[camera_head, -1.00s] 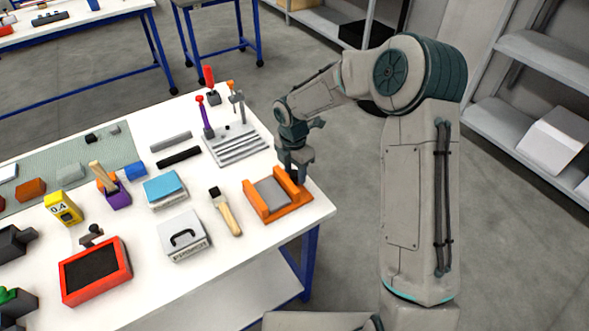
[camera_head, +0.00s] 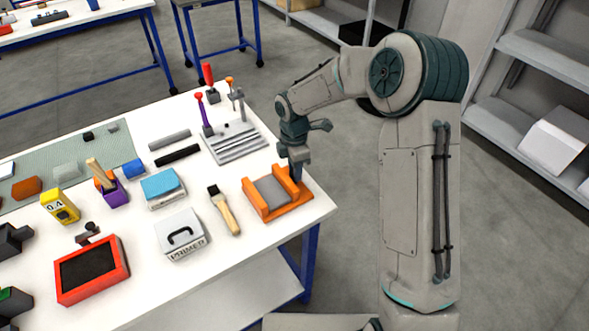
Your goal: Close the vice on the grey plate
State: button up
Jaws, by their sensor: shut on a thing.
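The orange vice (camera_head: 279,207) sits at the table's right front corner. The grey plate (camera_head: 271,191) lies in it between the left and right orange jaws. Any narrow gap between plate and jaws is too small to tell. My gripper (camera_head: 297,172) points down at the back right of the vice, against its right jaw. It is shut on a part of the vice there; its fingertips and the exact part held are mostly hidden.
A brush (camera_head: 224,210) lies left of the vice. A grey slotted rack (camera_head: 235,143) with upright tools stands behind it. A primer tin (camera_head: 181,236), a blue-topped box (camera_head: 162,187) and a red tray (camera_head: 91,270) stand further left on the white table (camera_head: 240,262).

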jog(key=shift+m, duration=0.7)
jog(key=o, duration=1)
jog(key=shift+c, duration=0.2)
notch_tip(320, 180, up, 14)
jog(key=b, duration=0.1)
jog(key=shift+w+b, duration=0.35)
jog(key=shift+b, duration=0.05)
